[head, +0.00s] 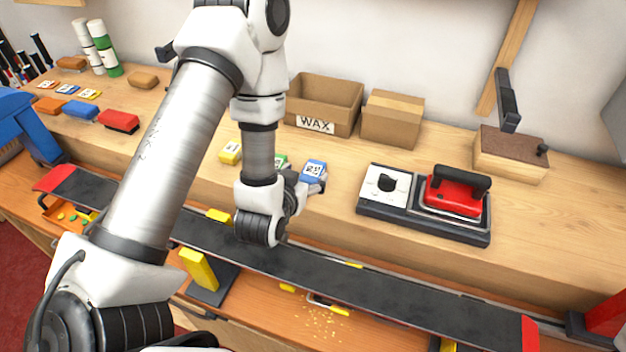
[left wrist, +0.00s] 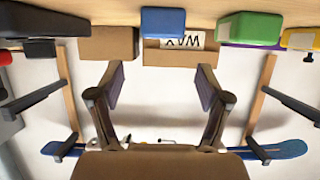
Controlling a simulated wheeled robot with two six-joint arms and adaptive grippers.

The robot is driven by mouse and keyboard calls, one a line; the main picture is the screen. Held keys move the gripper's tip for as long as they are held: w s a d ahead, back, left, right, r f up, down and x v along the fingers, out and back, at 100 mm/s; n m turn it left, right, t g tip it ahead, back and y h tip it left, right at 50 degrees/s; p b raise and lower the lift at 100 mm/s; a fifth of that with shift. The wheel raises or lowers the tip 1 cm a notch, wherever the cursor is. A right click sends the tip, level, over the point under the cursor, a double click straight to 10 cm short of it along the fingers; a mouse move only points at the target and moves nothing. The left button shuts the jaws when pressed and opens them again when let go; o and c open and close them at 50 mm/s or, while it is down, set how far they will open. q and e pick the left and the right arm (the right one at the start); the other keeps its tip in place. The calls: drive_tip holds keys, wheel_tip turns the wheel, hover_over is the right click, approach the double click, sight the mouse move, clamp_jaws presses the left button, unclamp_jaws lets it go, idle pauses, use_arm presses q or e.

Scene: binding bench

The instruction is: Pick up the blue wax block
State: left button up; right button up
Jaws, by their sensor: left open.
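The blue wax block (head: 315,169) sits on the raised wooden shelf of the bench, right of a green block (head: 281,160) and a yellow block (head: 230,152). My left gripper (head: 304,188) is right at the blue block on its near side, and partly overlaps it in the head view. In the left wrist view, which looks upside down, the left gripper (left wrist: 161,85) has its fingers wide apart with nothing between them. The blue block (left wrist: 163,22) lies at the top, centred across the finger gap. Whether a finger touches it I cannot tell. My right gripper is not in view.
Behind the blocks stand an open box marked WAX (head: 324,104) and a closed carton (head: 392,118). A wax iron (head: 456,191) on its base is to the right. A long dark snowboard (head: 390,288) runs along the front below the shelf.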

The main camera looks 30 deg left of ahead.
sight(314, 168)
use_arm(q)
drive_tip(key=shift+w+f+b, duration=0.3)
drive_tip(key=shift+f+b, duration=0.05)
drive_tip(key=shift+f, duration=0.5)
drive_tip(key=shift+w+a+f, duration=0.1)
drive_tip(key=shift+w+f, duration=0.05)
drive_tip(key=shift+w, duration=0.2)
drive_tip(key=shift+p+x, duration=0.55)
drive_tip(key=shift+x, duration=0.3)
drive_tip(key=p+x, duration=0.2)
drive_tip(key=x, duration=0.3)
drive_tip(key=shift+w+a, duration=0.1)
drive_tip(key=shift+a, duration=0.05)
drive_tip(key=shift+w, duration=0.1)
drive_tip(key=c, duration=1.3)
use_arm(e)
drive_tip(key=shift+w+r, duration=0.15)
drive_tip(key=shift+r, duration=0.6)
